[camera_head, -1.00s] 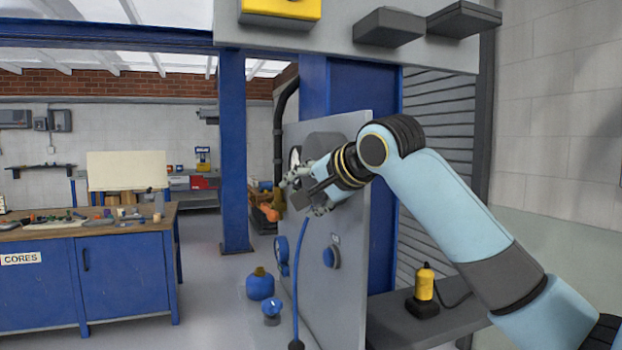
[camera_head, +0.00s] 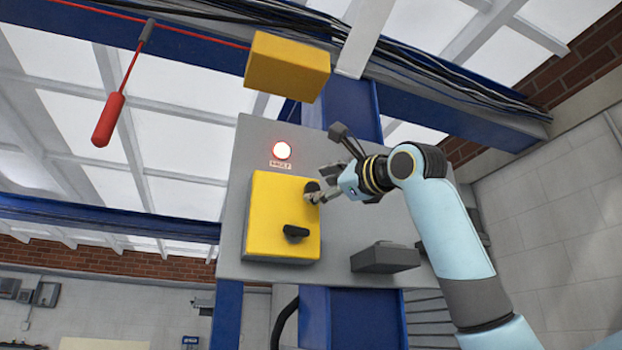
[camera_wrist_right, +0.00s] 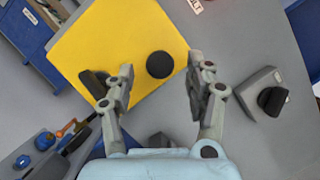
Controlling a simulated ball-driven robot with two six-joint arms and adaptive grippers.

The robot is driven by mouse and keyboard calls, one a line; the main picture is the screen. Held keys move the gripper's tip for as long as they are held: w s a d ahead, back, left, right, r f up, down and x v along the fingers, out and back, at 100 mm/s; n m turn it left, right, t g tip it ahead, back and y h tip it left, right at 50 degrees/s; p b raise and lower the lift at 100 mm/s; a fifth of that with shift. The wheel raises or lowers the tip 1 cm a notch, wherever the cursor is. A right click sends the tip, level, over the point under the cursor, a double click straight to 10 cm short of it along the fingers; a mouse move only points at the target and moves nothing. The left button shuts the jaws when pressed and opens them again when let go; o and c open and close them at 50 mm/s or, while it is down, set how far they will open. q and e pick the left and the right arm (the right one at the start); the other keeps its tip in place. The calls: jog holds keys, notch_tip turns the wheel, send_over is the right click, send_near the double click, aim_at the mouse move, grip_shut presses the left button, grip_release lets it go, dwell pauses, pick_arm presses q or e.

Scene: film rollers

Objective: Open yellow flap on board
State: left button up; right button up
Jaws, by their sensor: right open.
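The yellow flap (camera_head: 270,215) is mounted on the grey board (camera_head: 242,160) and looks closed. It carries a black handle (camera_head: 296,233) near its lower right and a round black knob (camera_head: 312,188) at its right edge. My right gripper (camera_head: 315,197) is at the flap's right edge by the knob. In the right wrist view the yellow flap (camera_wrist_right: 110,45) is ahead, and the round knob (camera_wrist_right: 160,64) shows between the spread fingers of my right gripper (camera_wrist_right: 158,85). The fingers look apart from the knob; contact cannot be told. My left gripper is not in view.
A lit red lamp (camera_head: 281,151) with a label is above the flap. A grey box (camera_head: 385,257) juts out at the board's lower right. A yellow box (camera_head: 287,66) is overhead, and a red pull handle (camera_head: 108,119) hangs at the upper left.

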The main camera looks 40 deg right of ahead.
aim_at(315, 188)
jog(key=p+x, duration=0.1)
jog(key=x, duration=0.2)
jog(key=shift+r, duration=0.1)
jog(key=shift+w+p, duration=0.3)
jog(key=shift+w, duration=0.3)
grip_shut()
